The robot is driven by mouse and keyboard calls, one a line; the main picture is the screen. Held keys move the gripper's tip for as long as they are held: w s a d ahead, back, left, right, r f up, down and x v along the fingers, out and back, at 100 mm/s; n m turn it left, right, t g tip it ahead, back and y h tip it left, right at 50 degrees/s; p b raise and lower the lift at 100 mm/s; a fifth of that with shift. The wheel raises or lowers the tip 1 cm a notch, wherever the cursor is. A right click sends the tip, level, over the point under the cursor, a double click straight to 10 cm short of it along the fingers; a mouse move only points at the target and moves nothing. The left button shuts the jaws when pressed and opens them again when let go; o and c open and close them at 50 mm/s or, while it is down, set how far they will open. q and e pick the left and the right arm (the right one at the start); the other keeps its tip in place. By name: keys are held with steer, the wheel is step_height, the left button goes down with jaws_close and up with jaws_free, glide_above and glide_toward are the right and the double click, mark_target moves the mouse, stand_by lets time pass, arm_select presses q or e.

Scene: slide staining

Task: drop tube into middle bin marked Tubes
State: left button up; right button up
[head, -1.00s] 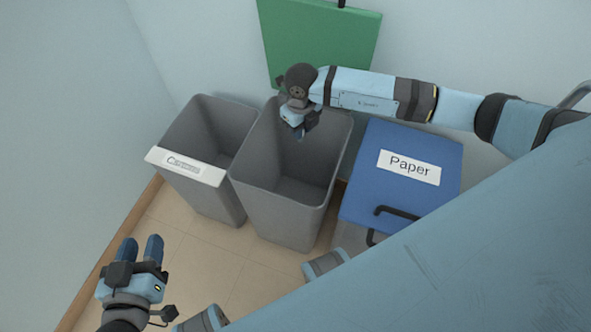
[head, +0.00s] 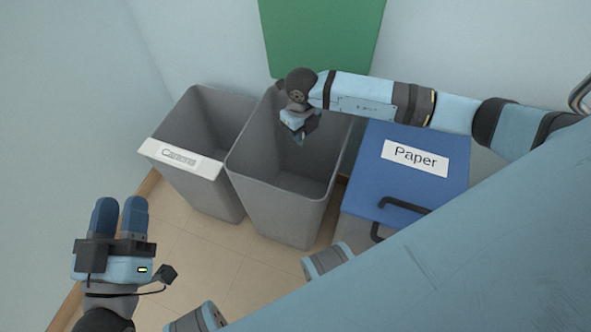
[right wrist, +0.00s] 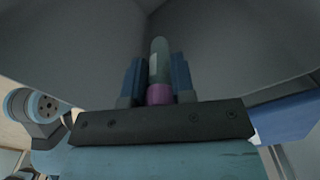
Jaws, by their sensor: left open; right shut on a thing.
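The tube (right wrist: 159,62), greenish and clear with a purple cap, shows in the right wrist view. My right gripper (right wrist: 158,80) is shut on it near the cap. In the head view my right gripper (head: 299,136) hangs in the mouth of the open grey middle bin (head: 275,190); the tube cannot be made out there. The grey bin walls fill the right wrist view behind the tube. The middle bin's lid, green (head: 320,38), stands raised against the wall; no Tubes label is visible. My left gripper (head: 120,215) is open and empty at the lower left, away from the bins.
An open grey bin (head: 205,190) with a white label plate (head: 180,158) stands left of the middle bin. A bin with a closed blue lid (head: 380,175) marked Paper and a black handle (head: 405,208) stands to the right. Tiled floor (head: 205,265) is clear in front.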

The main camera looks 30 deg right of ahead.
steer(key=o, duration=1)
steer(key=shift+c, duration=0.2)
step_height(320, 180, up, 3)
steer(key=shift+f+p, duration=0.1)
steer(key=shift+p, duration=0.45)
arm_select(q)
step_height(320, 180, down, 7)
steer(key=a+g+y+p, duration=0.2)
steer(key=g+y, duration=0.1)
steer(key=shift+a+p, duration=0.2)
steer(key=shift+p, duration=0.15)
arm_select(e)
step_height(320, 180, up, 11)
arm_select(q)
steer(key=shift+r, duration=0.2)
